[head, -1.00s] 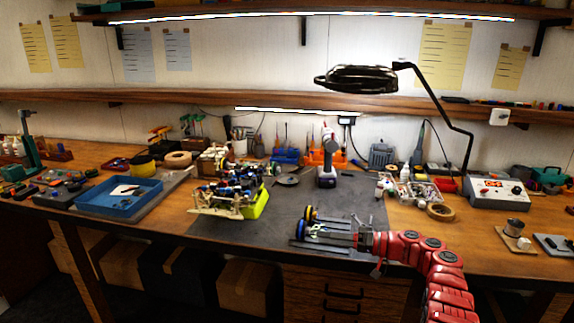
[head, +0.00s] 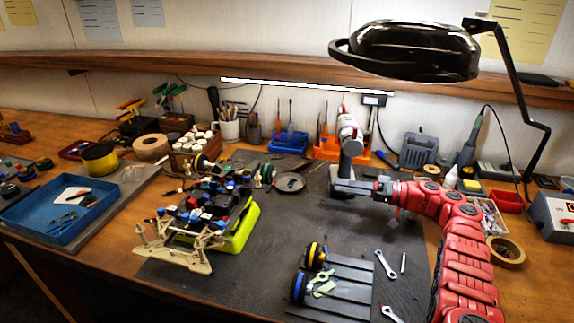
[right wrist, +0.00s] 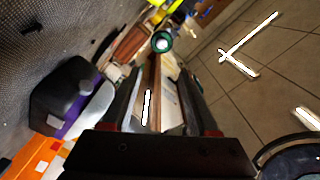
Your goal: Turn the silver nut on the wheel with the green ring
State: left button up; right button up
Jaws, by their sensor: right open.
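The wheel with the green ring (head: 267,174) is at the far right corner of the car chassis (head: 215,190) and looks small in the head view. In the right wrist view, the green-ringed wheel (right wrist: 161,41) shows a bright silver nut (right wrist: 162,43) at its centre, ahead of the fingertips and apart from them. My right gripper (head: 336,187) is over the mat to the right of the car, pointing left toward that wheel. Its jaws (right wrist: 158,78) are open with nothing between them in the right wrist view. My left gripper is not in view.
A grey power driver (head: 349,145) stands close behind my right gripper; its dark and purple base (right wrist: 70,100) shows beside the fingers. A rack (head: 345,280) with yellow-ringed and blue-ringed wheels is at the front. Wrenches (head: 385,264) lie beside it. A lamp (head: 415,50) hangs above.

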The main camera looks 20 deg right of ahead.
jog(key=shift+w+a, duration=0.15)
jog(key=shift+w, duration=0.05)
jog(key=p, duration=0.2)
send_near(276, 175)
jog(key=x, duration=0.8)
jog(key=shift+w+f, duration=0.15)
jog(key=shift+f, duration=0.05)
jog(key=shift+c, duration=0.3)
grip_shut()
